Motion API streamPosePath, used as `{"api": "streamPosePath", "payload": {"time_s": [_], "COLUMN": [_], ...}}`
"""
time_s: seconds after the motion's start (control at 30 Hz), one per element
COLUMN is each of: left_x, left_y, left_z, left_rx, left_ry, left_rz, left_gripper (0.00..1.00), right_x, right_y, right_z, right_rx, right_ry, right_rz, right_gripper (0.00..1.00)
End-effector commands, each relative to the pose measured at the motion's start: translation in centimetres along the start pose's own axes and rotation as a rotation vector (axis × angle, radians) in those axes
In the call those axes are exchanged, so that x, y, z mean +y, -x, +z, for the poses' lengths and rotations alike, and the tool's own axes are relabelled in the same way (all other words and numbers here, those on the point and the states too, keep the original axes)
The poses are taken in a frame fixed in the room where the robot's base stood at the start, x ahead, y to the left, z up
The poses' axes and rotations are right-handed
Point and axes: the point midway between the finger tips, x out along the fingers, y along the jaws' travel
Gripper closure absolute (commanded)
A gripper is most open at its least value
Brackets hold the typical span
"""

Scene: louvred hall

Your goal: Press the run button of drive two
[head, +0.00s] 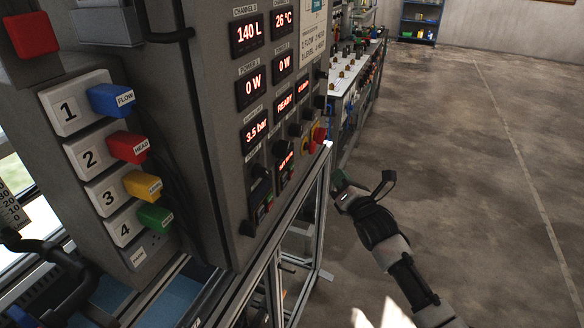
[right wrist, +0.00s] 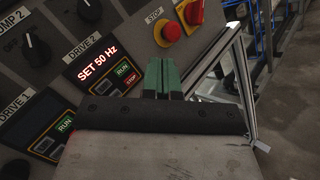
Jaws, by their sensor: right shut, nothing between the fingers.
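The drive two unit (right wrist: 104,66) sits on the grey panel in the right wrist view, with a lit display reading SET 50 Hz. Its green run button (right wrist: 122,69) lies just above its red stop button (right wrist: 131,82). My right gripper (right wrist: 162,66) has its green fingers together and empty. In the picture they are right of the run button; the gap to the panel is hard to judge. In the head view my right gripper (head: 341,182) is right of the panel's lower edge. The drive two display (head: 285,162) looks small there. My left gripper is not in view.
The drive one unit (right wrist: 46,126), with its own run and stop buttons, is lower left of drive two. A red stop knob (right wrist: 172,31) on yellow is above my fingers. A metal frame (head: 318,215) stands under the panel. Floor at right is clear.

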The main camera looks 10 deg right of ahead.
Motion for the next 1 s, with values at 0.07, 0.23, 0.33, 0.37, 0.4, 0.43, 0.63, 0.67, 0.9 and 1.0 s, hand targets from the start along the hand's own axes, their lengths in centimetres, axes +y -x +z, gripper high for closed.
{"api": "streamPosePath", "payload": {"time_s": [0.07,0.23,0.33,0.37,0.4,0.43,0.63,0.67,0.9,1.0], "left_x": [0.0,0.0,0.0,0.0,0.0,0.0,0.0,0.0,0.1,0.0], "left_y": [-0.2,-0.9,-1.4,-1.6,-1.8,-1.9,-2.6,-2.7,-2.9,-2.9], "left_z": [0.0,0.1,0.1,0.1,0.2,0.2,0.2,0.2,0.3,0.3], "left_rx": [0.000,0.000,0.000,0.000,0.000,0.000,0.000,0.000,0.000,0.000], "left_ry": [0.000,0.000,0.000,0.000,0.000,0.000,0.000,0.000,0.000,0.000], "left_rz": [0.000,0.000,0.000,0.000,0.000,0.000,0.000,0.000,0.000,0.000], "left_gripper": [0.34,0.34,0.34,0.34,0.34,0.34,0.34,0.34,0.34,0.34], "right_x": [0.1,1.0,1.8,2.0,2.2,2.5,3.7,3.8,4.4,4.4], "right_y": [-0.3,-1.5,-2.5,-2.8,-3.2,-3.5,-5.2,-5.3,-6.1,-6.1], "right_z": [-0.3,-1.2,-2.0,-2.3,-2.6,-2.8,-3.9,-4.0,-4.4,-4.5], "right_rx": [-0.001,-0.001,-0.002,-0.002,-0.002,-0.002,0.000,0.000,0.000,0.000], "right_ry": [-0.002,-0.006,-0.006,-0.006,-0.006,-0.006,-0.003,-0.003,-0.002,-0.002], "right_rz": [0.000,0.001,0.002,0.001,0.001,0.001,0.000,0.000,0.000,0.000], "right_gripper": [1.00,1.00,1.00,1.00,1.00,1.00,1.00,1.00,1.00,1.00]}}
